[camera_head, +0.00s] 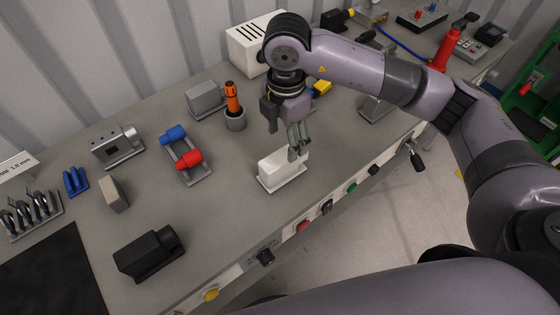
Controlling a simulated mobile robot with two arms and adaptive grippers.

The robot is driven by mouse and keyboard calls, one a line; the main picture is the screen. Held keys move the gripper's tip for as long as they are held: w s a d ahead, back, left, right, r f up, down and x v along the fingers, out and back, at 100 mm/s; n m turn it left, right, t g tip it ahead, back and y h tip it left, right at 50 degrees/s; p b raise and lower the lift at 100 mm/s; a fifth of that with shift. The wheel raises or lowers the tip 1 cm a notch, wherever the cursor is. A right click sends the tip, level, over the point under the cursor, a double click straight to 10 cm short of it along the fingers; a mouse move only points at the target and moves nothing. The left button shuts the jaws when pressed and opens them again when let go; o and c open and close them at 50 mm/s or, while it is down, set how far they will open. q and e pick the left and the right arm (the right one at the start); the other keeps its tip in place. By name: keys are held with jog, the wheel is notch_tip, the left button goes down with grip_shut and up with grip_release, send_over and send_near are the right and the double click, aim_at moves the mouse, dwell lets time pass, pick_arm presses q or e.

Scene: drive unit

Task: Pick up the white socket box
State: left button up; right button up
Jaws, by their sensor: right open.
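The white socket box (279,172) is a small white block on a light base. It sits on the grey bench near its front edge, in the middle of the head view. My right gripper (298,150) is open and points down at the box's upper right end. Its fingers overlap the top of the box in this view, and I cannot tell whether they touch it. My left gripper is not in view.
A grey cup with an orange tool (232,96), a holder with blue and red parts (190,166) and a black box (146,254) stand on the grey bench (225,205). A white vented case (246,48) is behind. Buttons line the front edge.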

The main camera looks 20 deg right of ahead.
aim_at(283, 158)
notch_tip(283, 158, down, 4)
jog(key=shift+r+p, duration=0.1)
jog(key=shift+p, duration=0.2)
notch_tip(283, 158, down, 3)
jog(key=shift+w+a+f+p, duration=0.1)
jog(key=shift+w+f+p, duration=0.05)
jog(key=shift+p, duration=0.2)
jog(key=f, duration=0.1)
jog(key=f+p, duration=0.1)
jog(key=f, duration=0.2)
jog(key=shift+w+a+f+p, duration=0.2)
jog(key=shift+w+a+p, duration=0.05)
jog(key=shift+w+p, duration=0.1)
jog(key=shift+f, duration=0.25)
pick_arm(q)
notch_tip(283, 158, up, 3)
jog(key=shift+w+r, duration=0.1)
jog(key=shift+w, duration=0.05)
pick_arm(e)
jog(key=shift+c, duration=0.4)
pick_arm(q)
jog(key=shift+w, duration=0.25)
pick_arm(e)
jog(key=c, duration=1.3)
jog(key=shift+r, duration=0.1)
